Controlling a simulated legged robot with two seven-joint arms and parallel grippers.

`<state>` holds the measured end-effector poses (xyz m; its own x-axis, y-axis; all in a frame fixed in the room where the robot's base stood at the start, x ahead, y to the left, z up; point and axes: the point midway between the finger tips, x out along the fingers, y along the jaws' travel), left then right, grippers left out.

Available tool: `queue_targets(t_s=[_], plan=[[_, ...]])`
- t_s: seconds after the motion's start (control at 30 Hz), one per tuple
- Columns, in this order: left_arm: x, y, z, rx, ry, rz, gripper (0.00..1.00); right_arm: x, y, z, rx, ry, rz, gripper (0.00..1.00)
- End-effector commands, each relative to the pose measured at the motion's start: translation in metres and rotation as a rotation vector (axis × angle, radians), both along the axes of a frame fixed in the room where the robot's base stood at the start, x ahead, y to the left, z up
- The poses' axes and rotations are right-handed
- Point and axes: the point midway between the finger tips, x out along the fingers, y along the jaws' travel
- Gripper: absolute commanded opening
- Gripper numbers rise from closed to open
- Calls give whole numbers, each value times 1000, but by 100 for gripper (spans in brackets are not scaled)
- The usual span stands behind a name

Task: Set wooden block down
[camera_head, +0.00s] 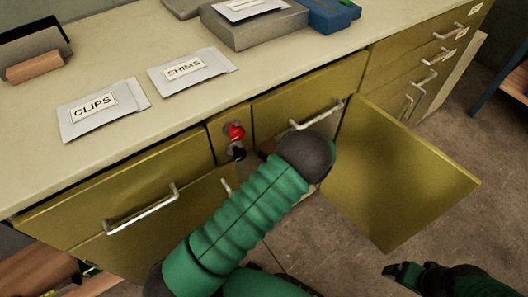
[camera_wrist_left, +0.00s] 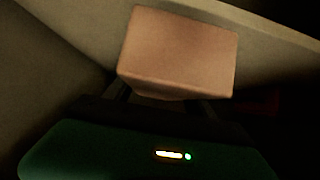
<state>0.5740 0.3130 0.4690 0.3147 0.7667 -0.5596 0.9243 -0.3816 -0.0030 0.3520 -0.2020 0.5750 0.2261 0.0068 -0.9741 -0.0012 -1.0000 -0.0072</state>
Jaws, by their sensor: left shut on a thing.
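The wooden block (camera_wrist_left: 178,52) is a plain light-brown box in the left wrist view, held slightly tilted. My left gripper (camera_wrist_left: 164,100) is shut on its lower part, with a dark finger at each side. In the head view my left arm reaches into the opening of the open cabinet beneath the counter; its gripper and the block are hidden there behind the arm. I cannot tell whether the block touches a surface. My right gripper (camera_head: 403,271) is dark and small at the lower right, apart from everything; its jaw state is unclear.
The open cabinet door (camera_head: 395,175) stands right of my left arm. A red knob (camera_head: 236,131) sits left of the opening. The counter (camera_head: 120,55) carries a CLIPS packet (camera_head: 95,107), a SHIMS packet (camera_head: 190,70) and grey boxes. The floor (camera_head: 450,130) right of the door is clear.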

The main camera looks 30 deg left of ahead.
Motion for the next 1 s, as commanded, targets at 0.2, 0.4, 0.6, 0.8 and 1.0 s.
queue_targets(t_s=[0.2,0.4,0.6,0.8,1.0], plan=[[12,28,0,4,-2,1,4,0,1,-15,0,0,2,85],[20,47,-21,4,3,-3,4,0,1,-43,0,-1,1,85],[21,48,-34,3,-1,-1,3,0,1,-53,0,0,1,85],[20,48,-34,3,0,-1,4,0,1,-51,0,-1,1,85],[20,48,-35,2,0,-1,84,0,1,-51,0,-1,1,85]])
